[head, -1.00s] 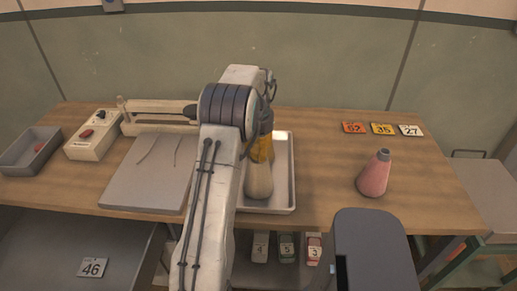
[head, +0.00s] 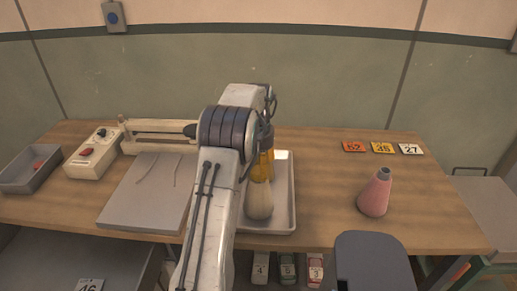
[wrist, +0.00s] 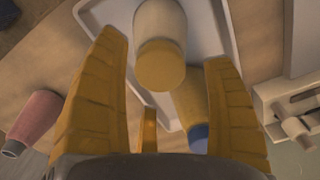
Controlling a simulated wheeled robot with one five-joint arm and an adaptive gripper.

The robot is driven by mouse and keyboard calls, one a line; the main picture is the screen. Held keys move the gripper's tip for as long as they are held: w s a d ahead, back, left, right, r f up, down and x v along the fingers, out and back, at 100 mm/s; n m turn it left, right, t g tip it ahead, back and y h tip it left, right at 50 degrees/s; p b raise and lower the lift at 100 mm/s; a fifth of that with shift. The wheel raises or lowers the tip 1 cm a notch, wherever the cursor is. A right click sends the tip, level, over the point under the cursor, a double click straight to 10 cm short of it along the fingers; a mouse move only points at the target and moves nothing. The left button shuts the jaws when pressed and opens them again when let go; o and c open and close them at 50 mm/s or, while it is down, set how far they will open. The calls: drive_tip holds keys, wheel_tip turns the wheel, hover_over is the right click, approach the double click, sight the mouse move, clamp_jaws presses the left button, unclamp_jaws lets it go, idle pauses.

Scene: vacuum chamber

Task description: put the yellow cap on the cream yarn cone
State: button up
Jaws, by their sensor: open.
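The cream yarn cone (head: 259,204) stands in a pale tray, just beyond my arm in the head view. In the wrist view the cream cone (wrist: 160,18) shows at the top centre. The yellow cap (wrist: 160,66) appears to be on its near end; I cannot tell how firmly it is seated. My gripper (wrist: 160,56) is open, with one yellow finger on each side of the capped end and visible gaps between. In the head view my arm hides most of the gripper.
A yellow cone with a blue end (wrist: 190,112) is close to the cream cone in the tray (head: 285,213). A pink cone (head: 374,197) stands on the table to the right. Number tags (head: 382,148) lie behind it. A grey board (head: 145,200) lies left of my arm.

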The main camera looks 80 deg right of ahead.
wheel_tip(320, 180, up, 10)
idle(0.5)
drive_tip(key=shift+w, duration=0.1)
idle(0.5)
drive_tip(key=w+a+r+n+h, duration=0.15)
drive_tip(key=w+a, duration=0.25)
drive_tip(key=w, duration=0.4)
drive_tip(key=w+a+r+n+y, duration=0.1)
drive_tip(key=w+a+r+n, duration=0.2)
drive_tip(key=w, duration=0.4)
drive_tip(key=w+a+r+n+t+h, duration=0.1)
drive_tip(key=w+a+r+n, duration=0.25)
drive_tip(key=w+a, duration=0.8)
drive_tip(key=s+a+f+n+t, duration=0.15)
drive_tip(key=a+n, duration=0.25)
drive_tip(key=a, duration=0.9)
drive_tip(key=a+f+n+t, duration=0.1)
drive_tip(key=a+f+n, duration=0.25)
drive_tip(key=a, duration=1.05)
drive_tip(key=s+a+f+n+y, duration=0.1)
drive_tip(key=s+a+f+n, duration=0.2)
drive_tip(key=s+a+n, duration=0.1)
drive_tip(key=shift+s+a+t, duration=0.45)
drive_tip(key=shift+s+a, duration=0.15)
drive_tip(key=shift+a, duration=0.25)
drive_tip(key=shift+y, duration=0.25)
drive_tip(key=shift+c, duration=0.3)
